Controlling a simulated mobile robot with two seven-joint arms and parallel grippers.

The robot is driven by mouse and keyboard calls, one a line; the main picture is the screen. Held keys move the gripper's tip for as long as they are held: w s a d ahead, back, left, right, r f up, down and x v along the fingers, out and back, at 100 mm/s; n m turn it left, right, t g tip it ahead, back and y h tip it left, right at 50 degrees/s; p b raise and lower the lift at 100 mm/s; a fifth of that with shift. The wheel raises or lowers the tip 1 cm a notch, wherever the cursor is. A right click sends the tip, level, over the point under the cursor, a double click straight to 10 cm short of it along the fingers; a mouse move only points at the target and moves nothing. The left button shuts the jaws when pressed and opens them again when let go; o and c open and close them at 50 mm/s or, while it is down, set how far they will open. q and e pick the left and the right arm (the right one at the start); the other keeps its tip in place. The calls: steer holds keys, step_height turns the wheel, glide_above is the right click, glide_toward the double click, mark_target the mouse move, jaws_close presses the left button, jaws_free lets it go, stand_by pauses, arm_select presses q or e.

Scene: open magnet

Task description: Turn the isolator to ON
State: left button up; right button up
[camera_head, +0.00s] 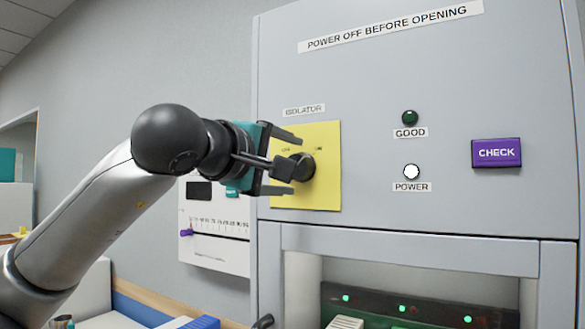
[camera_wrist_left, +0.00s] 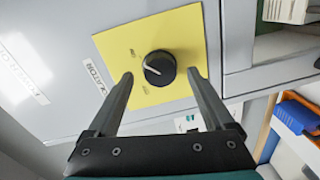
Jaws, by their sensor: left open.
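The isolator is a round black knob (camera_head: 303,166) on a yellow plate (camera_head: 326,190) on the grey cabinet front. In the left wrist view the knob (camera_wrist_left: 159,68) has a white pointer line, slanting toward the picture's left between two small marks on the plate (camera_wrist_left: 182,40). The marks are too small to read. My left gripper (camera_head: 290,162) is open in front of the plate. In the left wrist view its fingers (camera_wrist_left: 160,77) lie on either side of the knob with gaps; contact is not visible. My right gripper is not in view.
On the cabinet are a dark green GOOD lamp (camera_head: 410,117), a white POWER lamp (camera_head: 411,171) and a purple CHECK button (camera_head: 496,153). A slider panel (camera_head: 215,250) is on the wall behind my arm. An open bay with green lights (camera_head: 402,308) lies below.

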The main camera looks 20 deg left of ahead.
arm_select(q)
steer(key=s+a+b, duration=0.1)
steer(key=s+a, duration=0.1)
steer(key=s, duration=1.1)
steer(key=shift+r, duration=0.4)
